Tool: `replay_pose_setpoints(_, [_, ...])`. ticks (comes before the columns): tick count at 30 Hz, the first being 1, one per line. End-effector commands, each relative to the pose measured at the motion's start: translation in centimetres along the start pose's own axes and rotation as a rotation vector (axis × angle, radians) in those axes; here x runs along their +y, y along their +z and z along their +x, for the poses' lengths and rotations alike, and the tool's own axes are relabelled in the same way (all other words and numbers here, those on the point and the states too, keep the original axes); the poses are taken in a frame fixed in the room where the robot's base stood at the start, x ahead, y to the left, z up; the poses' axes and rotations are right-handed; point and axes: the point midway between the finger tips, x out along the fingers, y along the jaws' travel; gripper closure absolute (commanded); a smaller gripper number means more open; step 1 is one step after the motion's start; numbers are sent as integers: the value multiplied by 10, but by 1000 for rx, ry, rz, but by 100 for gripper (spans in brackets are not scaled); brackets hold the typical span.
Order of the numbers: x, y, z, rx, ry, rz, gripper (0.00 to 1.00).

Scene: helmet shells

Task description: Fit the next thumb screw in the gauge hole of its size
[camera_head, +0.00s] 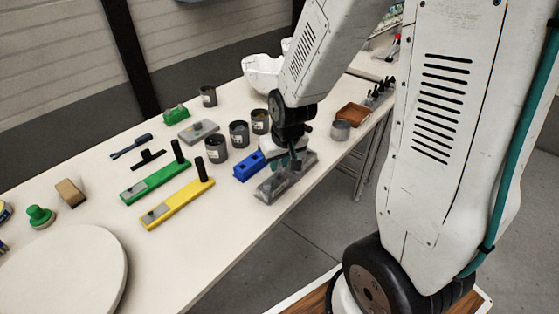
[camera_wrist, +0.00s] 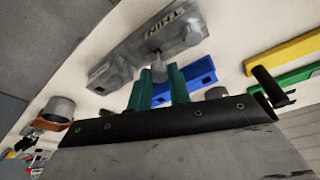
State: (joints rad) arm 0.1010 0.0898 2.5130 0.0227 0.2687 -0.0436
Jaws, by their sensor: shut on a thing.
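The grey gauge block (camera_head: 270,191) lies on the table near its front edge, below my gripper. It also shows in the wrist view (camera_wrist: 118,66), with raised lettering on its face. My gripper (camera_head: 288,163) points down over the block. Its teal fingers, also in the wrist view (camera_wrist: 160,80), are shut on a small grey thumb screw (camera_wrist: 157,61). The screw's tip is at or just over the gauge block; I cannot tell whether it is in a hole. The fingers hide part of the screw.
A blue block (camera_head: 249,166) lies close left of the gauge. Dark cups (camera_head: 239,134) stand behind it. A grey cup (camera_head: 340,131) and a brown tray (camera_head: 353,114) are to the right. Yellow (camera_head: 178,204) and green (camera_head: 154,183) bars with upright posts lie left.

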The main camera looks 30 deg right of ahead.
Motion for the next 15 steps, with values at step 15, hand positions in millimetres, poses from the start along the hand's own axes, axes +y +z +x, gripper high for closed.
replay_pose_setpoints(15, [0,2,8,1,0,0,100])
